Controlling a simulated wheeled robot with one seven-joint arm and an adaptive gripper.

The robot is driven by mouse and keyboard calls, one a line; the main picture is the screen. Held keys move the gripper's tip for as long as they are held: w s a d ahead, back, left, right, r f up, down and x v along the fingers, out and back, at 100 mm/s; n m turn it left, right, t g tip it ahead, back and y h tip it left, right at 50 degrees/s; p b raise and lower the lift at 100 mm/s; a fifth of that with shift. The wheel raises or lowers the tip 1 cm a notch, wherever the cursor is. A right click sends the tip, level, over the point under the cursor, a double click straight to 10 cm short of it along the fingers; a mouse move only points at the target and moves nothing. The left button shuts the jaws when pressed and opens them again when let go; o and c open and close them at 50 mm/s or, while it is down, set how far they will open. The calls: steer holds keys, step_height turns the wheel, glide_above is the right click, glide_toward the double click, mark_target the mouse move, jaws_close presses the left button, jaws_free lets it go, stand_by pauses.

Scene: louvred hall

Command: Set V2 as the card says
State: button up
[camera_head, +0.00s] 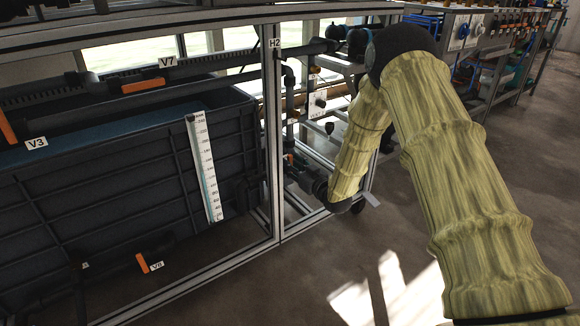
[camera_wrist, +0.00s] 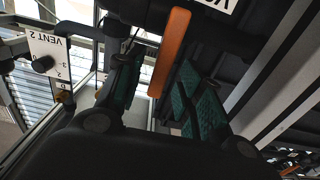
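In the wrist view my gripper (camera_wrist: 162,90) is open, with green-padded fingers standing apart. A long orange valve handle (camera_wrist: 170,50) lies in line with the gap between them, just beyond or between the tips; I see no clear contact. A white label (camera_wrist: 218,4) beside it is cut off at the top, so its number is unreadable. No V2 label or instruction card is readable.
A dark tank (camera_head: 110,170) with a level scale (camera_head: 204,165) stands left, with handles labelled V7 (camera_head: 165,62), V3 (camera_head: 36,143) and V8 (camera_head: 157,266). A metal post (camera_head: 271,130) marked H2 stands close by. The wrist view shows a VENT 2 plate (camera_wrist: 48,50) with a knob. Floor is clear right.

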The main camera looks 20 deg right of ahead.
steer(key=shift+x, duration=0.85)
jaws_close()
